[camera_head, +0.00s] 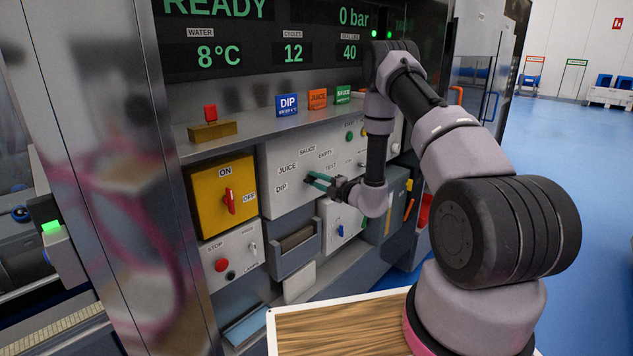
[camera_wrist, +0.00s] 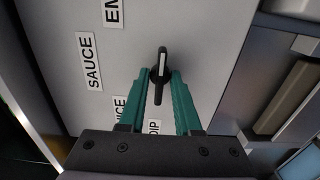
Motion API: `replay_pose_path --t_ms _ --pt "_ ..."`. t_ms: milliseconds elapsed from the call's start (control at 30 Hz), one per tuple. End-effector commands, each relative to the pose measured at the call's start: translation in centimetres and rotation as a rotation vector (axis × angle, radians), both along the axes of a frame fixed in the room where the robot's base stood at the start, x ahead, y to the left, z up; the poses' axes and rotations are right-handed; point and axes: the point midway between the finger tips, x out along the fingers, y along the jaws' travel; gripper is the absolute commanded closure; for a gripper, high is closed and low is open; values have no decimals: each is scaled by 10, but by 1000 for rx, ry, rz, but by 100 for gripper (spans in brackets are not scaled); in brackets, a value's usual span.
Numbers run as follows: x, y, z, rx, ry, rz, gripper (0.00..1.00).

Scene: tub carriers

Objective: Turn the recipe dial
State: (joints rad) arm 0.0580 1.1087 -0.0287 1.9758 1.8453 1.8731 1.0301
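The recipe dial (camera_wrist: 162,60) is a slim black knob with a white stripe on a pale panel. In the wrist view its striped end points up, to the right of the partly cut-off "EM" label. My gripper (camera_wrist: 161,76) has teal fingers, one on each side of the dial, with gaps showing between them and the knob. In the head view my gripper (camera_head: 313,177) reaches the labelled panel (camera_head: 284,208) from the right, and its fingers mostly hide the dial. Labels DIP, JUICE, SAUCE, EMPTY and TEST ring it. JUICE and DIP are partly covered by my gripper in the wrist view.
A yellow box with a red ON/OFF switch (camera_head: 230,200) is left of the panel. A red stop button (camera_head: 221,265) sits below it. A small panel with a blue switch (camera_head: 340,230) and a grey tray (camera_head: 296,250) lie close under my gripper. A ledge with signs runs above.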

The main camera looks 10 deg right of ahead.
Motion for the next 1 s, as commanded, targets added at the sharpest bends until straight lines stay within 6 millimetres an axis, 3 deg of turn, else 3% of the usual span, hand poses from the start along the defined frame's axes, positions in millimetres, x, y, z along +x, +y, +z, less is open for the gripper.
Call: replay_pose_path --t_ms 467,1000 --pt "0 -1 0 -58 -42 -1 100" --pt "0 -1 0 -426 -308 -1 100"
